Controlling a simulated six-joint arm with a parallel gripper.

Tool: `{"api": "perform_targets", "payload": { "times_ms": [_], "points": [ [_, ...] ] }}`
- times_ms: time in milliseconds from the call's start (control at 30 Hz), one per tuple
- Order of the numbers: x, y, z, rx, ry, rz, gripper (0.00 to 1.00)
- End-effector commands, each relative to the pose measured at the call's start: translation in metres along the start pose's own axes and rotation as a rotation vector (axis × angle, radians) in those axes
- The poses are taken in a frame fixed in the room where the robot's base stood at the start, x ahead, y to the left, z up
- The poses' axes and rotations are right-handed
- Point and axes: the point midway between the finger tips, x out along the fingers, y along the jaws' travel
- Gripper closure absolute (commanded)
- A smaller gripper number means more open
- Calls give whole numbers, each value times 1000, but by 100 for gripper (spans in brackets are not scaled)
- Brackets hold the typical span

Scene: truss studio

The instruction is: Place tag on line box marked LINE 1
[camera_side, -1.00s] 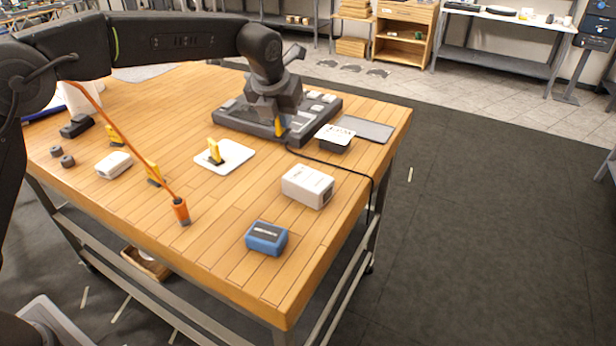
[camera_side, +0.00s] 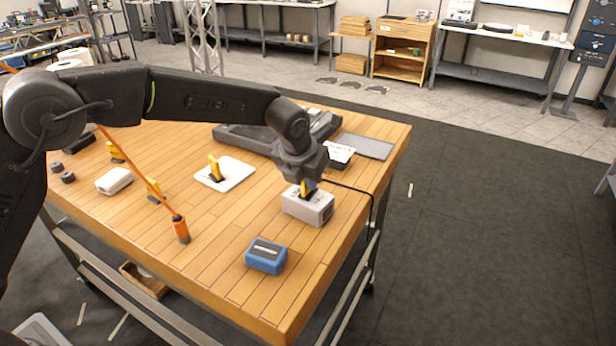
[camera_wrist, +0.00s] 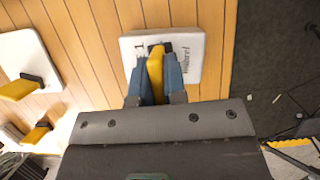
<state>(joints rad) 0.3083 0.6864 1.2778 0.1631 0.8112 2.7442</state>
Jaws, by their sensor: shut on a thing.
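My gripper (camera_wrist: 155,88) is shut on a yellow tag (camera_wrist: 155,70) with a dark foot, seen between its blue fingers in the wrist view. The tag also shows in the side view (camera_side: 307,187). The gripper is right over a white box (camera_side: 308,208), and the tag's foot is at or just above the box top; I cannot tell whether they touch. The white box fills the background behind the tag in the wrist view (camera_wrist: 135,45). Print on its top is partly hidden and I cannot read it as LINE 1. A blue box (camera_side: 266,257) with a dark label stands nearer the front edge.
Another yellow tag (camera_side: 215,171) stands on a white plate (camera_side: 238,174). More yellow tags and a small white box (camera_side: 114,181) are at the left. A black tray (camera_side: 245,138), a grey mat (camera_side: 368,146) and a black cable lie behind.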

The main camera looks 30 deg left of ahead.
Motion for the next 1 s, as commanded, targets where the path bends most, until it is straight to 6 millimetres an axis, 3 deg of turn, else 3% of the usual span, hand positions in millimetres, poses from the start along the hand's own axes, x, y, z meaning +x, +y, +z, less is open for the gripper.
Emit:
{"api": "perform_targets", "payload": {
  "times_ms": [300, 333, 600, 867, 1000],
  "points": [
    [2, 0, -1, 0, -1, 0, 100],
    [2, 0, -1, 0, -1, 0, 87],
    [2, 0, -1, -1, -1, 0, 62],
    [0, 0, 0, -1, -2, 0, 62],
    [-14, 0, 2, -1, -4, -1, 62]
  ]
}}
